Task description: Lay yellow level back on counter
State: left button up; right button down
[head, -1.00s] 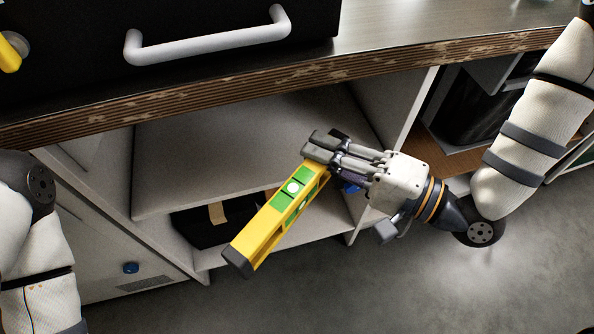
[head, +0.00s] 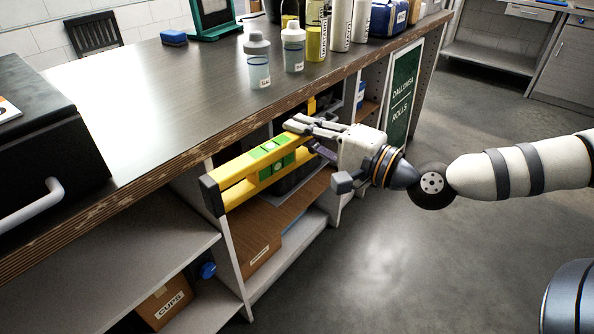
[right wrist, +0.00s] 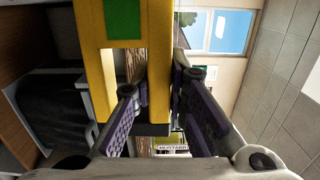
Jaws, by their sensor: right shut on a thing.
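The yellow level (head: 237,181) with green vial panels is in my right gripper (head: 308,135) in the head view. It is held in front of the counter edge, below the height of the top, with its dark end cap toward the left. In the right wrist view the level (right wrist: 98,70) runs between my finger pads (right wrist: 160,108), which are shut on one of its rails. The counter (head: 165,85) is dark-topped with a worn wooden edge. My left gripper is not in view.
Two capped bottles (head: 258,65) stand near the counter's front edge, with several more bottles and cans behind. A black case with a white handle (head: 32,205) is at the left. A blue sponge (head: 173,38) lies farther back. The counter between them is clear. Shelves lie below.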

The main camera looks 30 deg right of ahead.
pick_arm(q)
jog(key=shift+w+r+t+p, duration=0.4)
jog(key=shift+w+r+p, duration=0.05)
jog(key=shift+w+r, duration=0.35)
pick_arm(e)
notch_tip(320, 180, up, 7)
jog(key=s+n+y, duration=0.1)
jog(key=s+y, duration=0.1)
jog(key=shift+s+a+g, duration=0.4)
